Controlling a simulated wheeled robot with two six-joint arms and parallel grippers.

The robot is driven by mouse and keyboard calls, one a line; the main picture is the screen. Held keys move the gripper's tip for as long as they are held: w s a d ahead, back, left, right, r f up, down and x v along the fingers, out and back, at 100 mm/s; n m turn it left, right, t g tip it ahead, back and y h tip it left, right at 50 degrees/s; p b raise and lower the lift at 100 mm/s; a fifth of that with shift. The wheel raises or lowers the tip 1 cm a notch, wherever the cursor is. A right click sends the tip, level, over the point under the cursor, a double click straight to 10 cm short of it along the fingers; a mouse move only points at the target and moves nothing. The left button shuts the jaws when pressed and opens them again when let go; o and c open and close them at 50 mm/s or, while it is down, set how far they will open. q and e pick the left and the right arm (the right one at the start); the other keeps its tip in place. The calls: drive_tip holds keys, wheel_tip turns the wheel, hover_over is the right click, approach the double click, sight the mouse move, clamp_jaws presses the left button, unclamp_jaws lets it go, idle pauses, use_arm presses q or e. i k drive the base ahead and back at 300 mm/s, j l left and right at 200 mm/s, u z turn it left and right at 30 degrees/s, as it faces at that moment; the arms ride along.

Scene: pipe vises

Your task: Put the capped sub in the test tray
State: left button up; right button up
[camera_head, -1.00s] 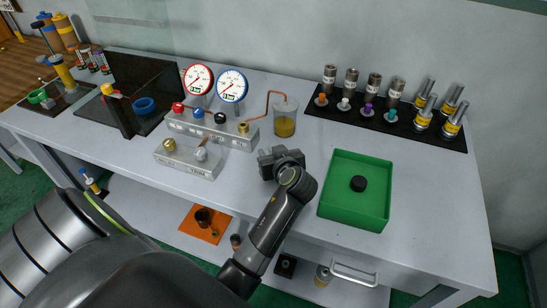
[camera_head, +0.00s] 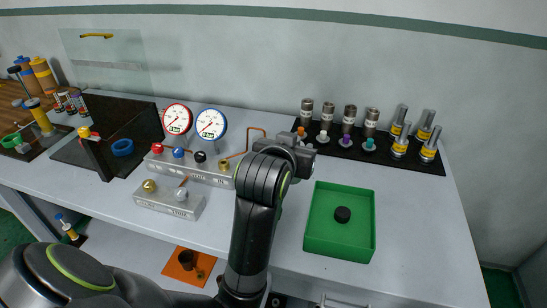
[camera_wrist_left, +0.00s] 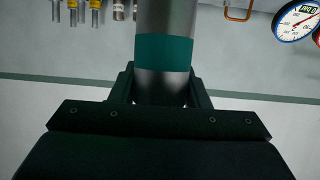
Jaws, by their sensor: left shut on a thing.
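My left gripper (camera_head: 288,150) is above the bench, left of the mat and up-left of the green tray. In the left wrist view, it (camera_wrist_left: 165,95) is shut on a silver cylinder with a teal band (camera_wrist_left: 164,52). The cylinder's ends are out of that view, so I cannot tell whether it is capped. The head view hides most of it behind my wrist. My right gripper is not in view.
A black mat (camera_head: 385,160) at the back right holds several metal cylinders, some yellow-banded, and several coloured plugs. Two gauges (camera_head: 211,124) stand on a metal block at the left. The bench right of the tray is clear. A wall runs behind.

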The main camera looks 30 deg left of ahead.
sight(343, 199)
drive_tip(key=j, duration=0.4)
drive_tip(key=i+j+z, duration=0.15)
drive_tip(key=j, duration=0.25)
drive_tip(key=z, duration=1.05)
